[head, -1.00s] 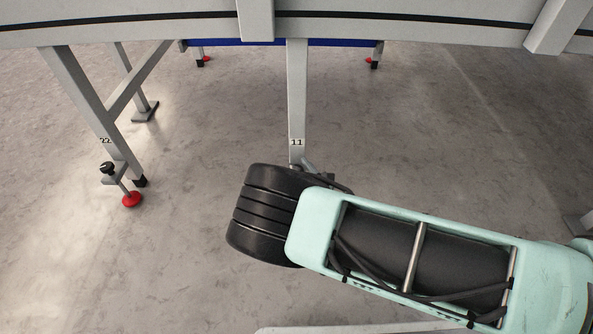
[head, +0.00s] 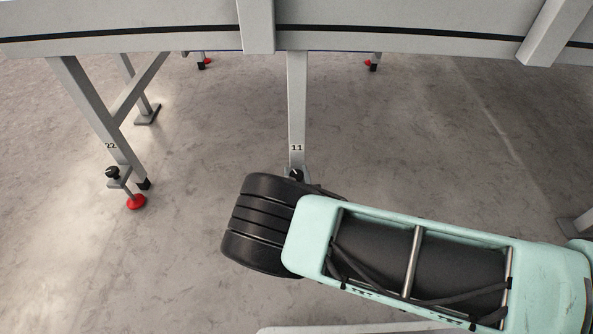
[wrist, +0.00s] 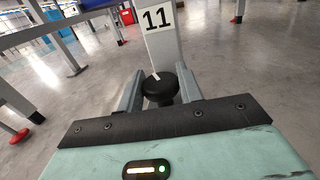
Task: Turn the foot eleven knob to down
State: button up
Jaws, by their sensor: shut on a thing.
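The foot eleven leg (head: 297,105) is a grey post with an "11" label, hanging from the conveyor frame; it also stands in the wrist view (wrist: 166,50). Its black round knob (wrist: 161,92) sits in front of the post, with a white mark pointing up and slightly left in the wrist view. My gripper (wrist: 160,93) has one grey finger on each side of the knob and is shut on it. In the head view the knob (head: 295,174) shows only in part above my black wrist joint, which hides most of the gripper.
Leg 22 (head: 96,110) stands to the left with its own black knob (head: 112,173) and red foot (head: 136,202). The conveyor frame (head: 400,35) runs across the top. Grey floor around leg eleven is clear.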

jog(key=m+h, duration=0.1)
jog(key=h, duration=0.1)
jog(key=m+h+b, duration=0.1)
jog(key=m+h, duration=0.1)
jog(key=h, duration=0.1)
jog(key=shift+a+f+m, duration=0.1)
jog(key=shift+m, duration=0.2)
jog(key=shift+m+g+h+b, duration=0.5)
jog(key=shift+m+h+b, duration=0.5)
jog(key=shift+h, duration=0.8)
jog(key=shift+m+h, duration=0.3)
jog(key=shift+h, duration=0.2)
jog(key=o, duration=0.9)
jog(key=p+v, duration=0.2)
jog(key=v, duration=0.3)
jog(key=p+v, duration=0.2)
jog(key=v, duration=0.4)
jog(key=p+v, duration=0.2)
jog(key=v, duration=0.4)
jog(key=shift+a+r, duration=0.25)
jog(key=shift+r, duration=0.1)
